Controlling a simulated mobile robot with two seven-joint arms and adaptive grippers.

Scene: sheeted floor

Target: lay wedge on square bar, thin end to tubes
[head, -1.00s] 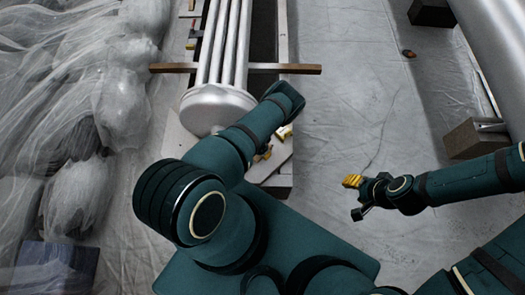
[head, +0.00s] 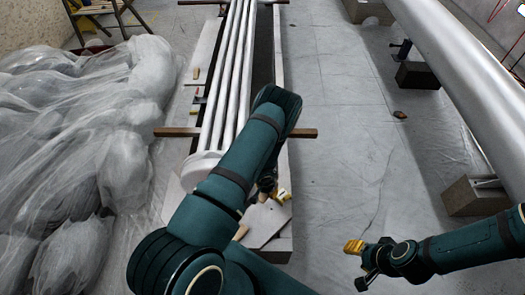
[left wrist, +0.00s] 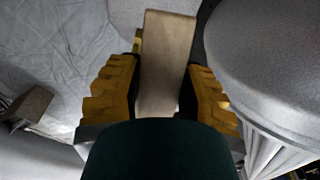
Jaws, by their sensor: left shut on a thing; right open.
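The wedge (left wrist: 167,60) is a pale wooden piece between the yellow fingers of my left gripper (left wrist: 163,78) in the left wrist view; the gripper is shut on it. In the head view the left arm mostly hides this gripper, with a yellow part (head: 283,195) showing right of the tubes' near end. My right gripper (head: 358,263) is open and empty above the floor at right.
Another brown bar (head: 202,2) crosses at the far end. A pale board (head: 265,222) lies near the end plate. Sheeted bundles (head: 90,120) fill the left. A large pipe (head: 455,90) on blocks (head: 472,195) runs along the right. The floor between is mostly clear.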

